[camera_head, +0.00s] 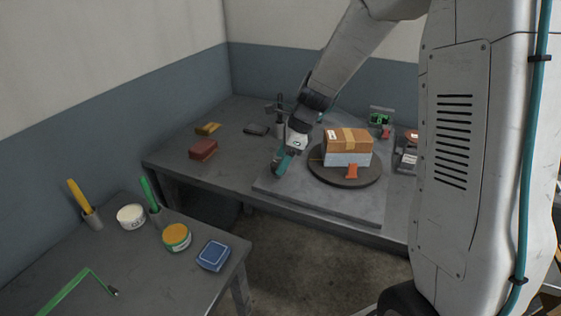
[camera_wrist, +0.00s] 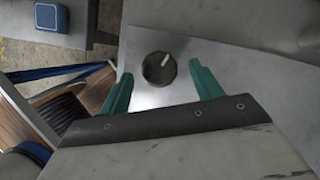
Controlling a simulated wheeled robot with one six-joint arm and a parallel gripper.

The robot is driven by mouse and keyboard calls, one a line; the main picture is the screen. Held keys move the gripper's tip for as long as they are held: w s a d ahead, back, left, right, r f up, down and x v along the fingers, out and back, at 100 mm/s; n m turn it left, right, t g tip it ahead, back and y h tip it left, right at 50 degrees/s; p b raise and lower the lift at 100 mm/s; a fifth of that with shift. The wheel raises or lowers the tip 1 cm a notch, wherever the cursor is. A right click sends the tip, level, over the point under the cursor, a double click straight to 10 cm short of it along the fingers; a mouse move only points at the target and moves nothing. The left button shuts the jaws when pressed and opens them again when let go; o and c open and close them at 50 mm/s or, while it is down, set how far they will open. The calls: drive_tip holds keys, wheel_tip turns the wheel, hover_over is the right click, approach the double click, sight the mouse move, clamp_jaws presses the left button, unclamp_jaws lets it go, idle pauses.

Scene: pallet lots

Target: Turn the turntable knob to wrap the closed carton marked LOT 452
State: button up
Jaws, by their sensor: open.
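A brown closed carton (camera_head: 348,139) with tan tape and a small pale label sits on the dark round turntable (camera_head: 375,176). Its lower part looks pale blue-grey, like film. The lot marking is too small to read. My gripper (camera_head: 281,161) has teal fingers and is left of the turntable, low over the grey slab. In the wrist view the round dark knob (camera_wrist: 159,69) with a pale pointer line lies between the fingertips of my gripper (camera_wrist: 160,70). The fingers are open, with a gap on each side of the knob. The knob is hidden in the head view.
An orange-red piece (camera_head: 352,171) stands at the turntable's front. A red block (camera_head: 203,149) and yellow block (camera_head: 207,128) lie on the left of the bench. A nearer table holds tubs, pens and a blue box (camera_head: 213,256). Floor shows between tables.

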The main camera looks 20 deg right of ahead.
drive_tip(key=shift+x, duration=0.8)
drive_tip(key=c, duration=1)
drive_tip(key=shift+n, duration=0.3)
